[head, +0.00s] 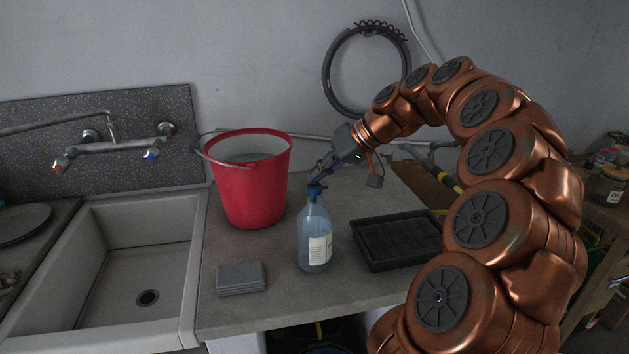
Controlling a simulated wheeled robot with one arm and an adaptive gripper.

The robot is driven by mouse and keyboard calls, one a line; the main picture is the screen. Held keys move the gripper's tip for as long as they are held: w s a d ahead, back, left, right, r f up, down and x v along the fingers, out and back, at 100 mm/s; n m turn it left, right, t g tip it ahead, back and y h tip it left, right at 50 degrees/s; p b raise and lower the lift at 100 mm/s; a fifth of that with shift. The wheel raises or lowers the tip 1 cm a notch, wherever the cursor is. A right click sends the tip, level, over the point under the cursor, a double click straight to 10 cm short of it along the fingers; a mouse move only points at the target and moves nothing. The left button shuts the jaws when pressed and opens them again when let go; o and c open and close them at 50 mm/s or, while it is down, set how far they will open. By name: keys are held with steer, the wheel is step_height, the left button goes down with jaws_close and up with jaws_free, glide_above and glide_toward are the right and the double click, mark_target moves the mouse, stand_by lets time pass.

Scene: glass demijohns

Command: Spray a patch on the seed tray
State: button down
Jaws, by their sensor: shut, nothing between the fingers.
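A clear spray bottle (315,236) with a blue spray head and a white label stands upright on the grey counter. The black seed tray (360,262) lies on the counter just right of the bottle; its inside looks dark and flat. My gripper (318,174) is at the bottle's blue head, pointing down and to the left from the arm. Its fingers are shut with nothing between them. The fingertips overlap the top of the spray head in this view, and I cannot tell whether they touch it.
A red bucket (248,190) stands behind and left of the bottle. A grey folded cloth or sponge (241,278) lies at the counter's front left. A sink (150,262) with a wall tap (115,145) is at the left. The counter's front edge is close to the cloth.

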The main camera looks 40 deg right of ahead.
mark_target(317, 185)
steer(key=shift+r, duration=0.35)
steer(key=shift+r+p, duration=1.1)
steer(key=shift+r, duration=1.95)
